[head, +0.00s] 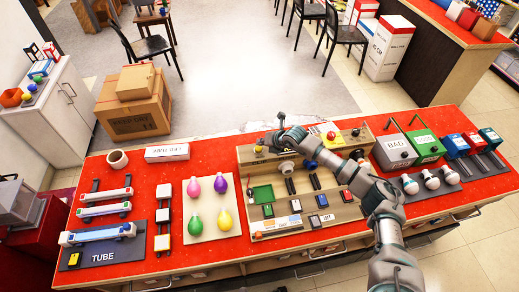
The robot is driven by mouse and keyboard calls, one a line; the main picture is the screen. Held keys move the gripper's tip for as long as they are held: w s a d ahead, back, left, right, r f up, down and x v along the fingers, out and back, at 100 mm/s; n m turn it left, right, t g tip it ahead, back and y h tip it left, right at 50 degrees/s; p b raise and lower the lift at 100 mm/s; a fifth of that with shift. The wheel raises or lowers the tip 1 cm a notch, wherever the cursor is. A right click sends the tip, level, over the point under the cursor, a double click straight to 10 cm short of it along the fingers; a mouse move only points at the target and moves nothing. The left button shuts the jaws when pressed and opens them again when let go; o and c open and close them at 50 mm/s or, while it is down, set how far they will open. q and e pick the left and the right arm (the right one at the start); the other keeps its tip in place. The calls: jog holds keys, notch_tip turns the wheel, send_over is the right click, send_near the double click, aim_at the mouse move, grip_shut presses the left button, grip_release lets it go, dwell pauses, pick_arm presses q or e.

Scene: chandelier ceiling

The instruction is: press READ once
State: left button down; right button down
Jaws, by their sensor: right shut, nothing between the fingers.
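A tan test board (247,190) lies in the middle of the red counter. Along its front are small push buttons: a blue one (322,200), a red one (347,196) and a dark one (268,211). Their lettering is too small to read, so I cannot tell which is READ. My right arm reaches in from the lower right across the board. My right gripper (266,144) is shut and empty over the board's back left edge, away from the front buttons. My left gripper is not in view.
A panel with coloured bulbs (208,232) and tube fixtures lie to the left. Grey and green boxes (394,151) and white bulbs stand to the right. Bare red counter shows at the front left.

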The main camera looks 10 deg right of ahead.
jog(key=shift+a, duration=0.1)
jog(key=shift+a+r, duration=0.1)
jog(key=shift+a, duration=0.45)
jog(key=shift+d, duration=0.6)
jog(key=shift+a+f, duration=0.2)
jog(key=shift+a, duration=0.3)
jog(key=shift+a+f, duration=0.1)
jog(key=shift+a, duration=0.2)
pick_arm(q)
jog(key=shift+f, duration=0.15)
